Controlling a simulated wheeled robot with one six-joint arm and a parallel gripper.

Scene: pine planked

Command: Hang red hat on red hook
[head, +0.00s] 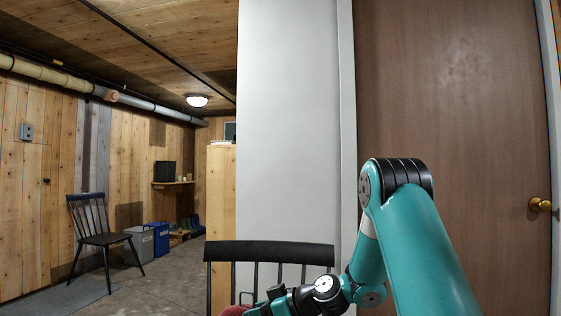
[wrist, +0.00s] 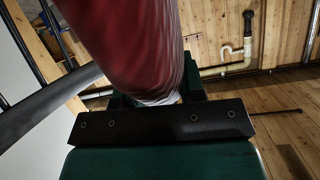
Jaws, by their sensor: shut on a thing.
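The red hat (wrist: 125,45) is large and close in the wrist view, with a pale edge at its lower end. My gripper (wrist: 158,100) is shut on it at that lower end. In the head view only a small red part of the hat (head: 233,311) shows at the bottom edge, beside my gripper (head: 256,308), low by the near chair. The rest of the hat is cut off by the frame. I see no red hook in either view.
A dark chair (head: 270,252) stands close in front, its back near my arm; a dark rail also crosses the wrist view's left side (wrist: 45,105). Behind are a white wall (head: 288,120) and a brown door (head: 450,110). Another chair (head: 103,240) stands far left. Open floor (head: 165,290) lies between.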

